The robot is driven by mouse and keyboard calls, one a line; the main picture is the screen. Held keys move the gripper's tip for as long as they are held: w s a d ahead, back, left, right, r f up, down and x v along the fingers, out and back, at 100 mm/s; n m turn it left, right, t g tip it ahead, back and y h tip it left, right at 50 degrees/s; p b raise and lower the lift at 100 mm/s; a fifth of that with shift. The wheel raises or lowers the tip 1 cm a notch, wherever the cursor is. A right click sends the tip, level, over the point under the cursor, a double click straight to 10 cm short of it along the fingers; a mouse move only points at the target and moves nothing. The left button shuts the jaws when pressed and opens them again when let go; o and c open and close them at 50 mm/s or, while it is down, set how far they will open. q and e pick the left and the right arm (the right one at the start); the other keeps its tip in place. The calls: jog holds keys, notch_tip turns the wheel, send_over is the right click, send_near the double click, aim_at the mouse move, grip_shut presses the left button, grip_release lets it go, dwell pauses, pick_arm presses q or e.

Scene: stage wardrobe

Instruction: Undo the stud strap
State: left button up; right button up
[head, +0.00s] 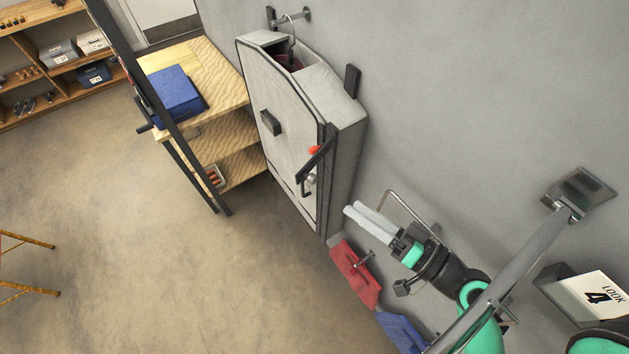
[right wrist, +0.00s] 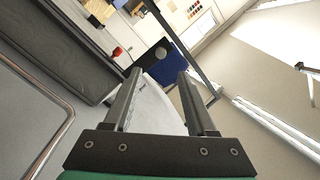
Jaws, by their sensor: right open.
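A tall grey garment case (head: 290,110) hangs on the wall, its dark interior partly showing at the top. A black strap (head: 317,158) crosses its right front edge, with a red knob (head: 314,149) beside it and a small metal fitting (head: 311,180) below. In the right wrist view, a dark strap end (right wrist: 148,58) with a round grey stud (right wrist: 160,53) shows beyond the fingertips, beside the red knob (right wrist: 117,51). I cannot tell whether the stud is fastened. My right gripper (head: 353,208) is open and empty, right of and below the strap, apart from it.
A wooden shelf unit (head: 205,60) with a blue box (head: 177,92) stands left of the case. A bent metal rail (head: 405,203) is close by my right gripper. A red cloth (head: 355,272) and a blue cloth (head: 402,333) hang below. The floor at left is mostly clear.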

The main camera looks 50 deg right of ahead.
aim_at(315, 180)
jog(key=w+p, duration=0.1)
jog(key=w, duration=0.4)
jog(key=w+p, duration=0.1)
jog(key=w, duration=0.3)
jog(key=shift+w+a+r+p, duration=0.15)
jog(key=shift+w+r+p, duration=0.05)
jog(key=shift+w+p, duration=0.2)
jog(key=shift+w+f, duration=0.1)
jog(key=shift+w, duration=0.45)
jog(key=shift+c, duration=0.4)
grip_shut()
